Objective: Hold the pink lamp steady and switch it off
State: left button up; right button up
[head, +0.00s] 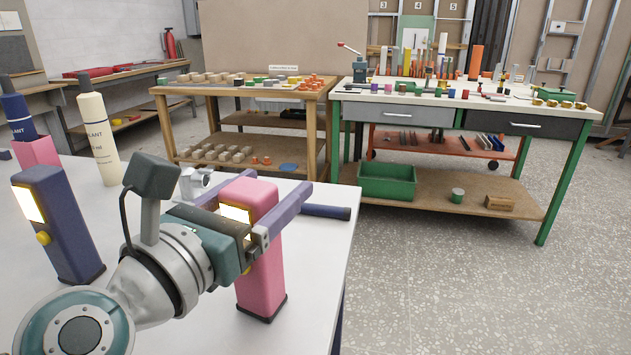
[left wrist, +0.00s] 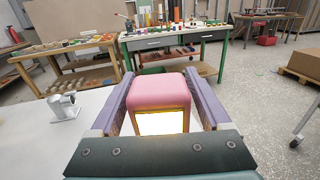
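The pink lamp (head: 262,285) stands upright on the white table, its panel lit white. It also shows in the left wrist view (left wrist: 160,92), between my fingers, with the lit panel towards the palm. My left gripper (head: 272,205) is around the lamp's upper part, one finger on each side. The fingers are wide apart, and narrow gaps seem to show beside the lamp; contact is hard to judge. A yellow knob below the panel is mostly hidden behind the gripper. My right gripper is in neither view.
A dark blue lamp (head: 70,235), also lit and with a yellow knob, stands at the left. A cream bottle (head: 98,135) and a dark bottle in a pink holder stand behind it. A grey fitting (left wrist: 66,107) is on the table. The table's right edge is close to the pink lamp.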

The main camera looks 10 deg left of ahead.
pick_arm(q)
grip_shut()
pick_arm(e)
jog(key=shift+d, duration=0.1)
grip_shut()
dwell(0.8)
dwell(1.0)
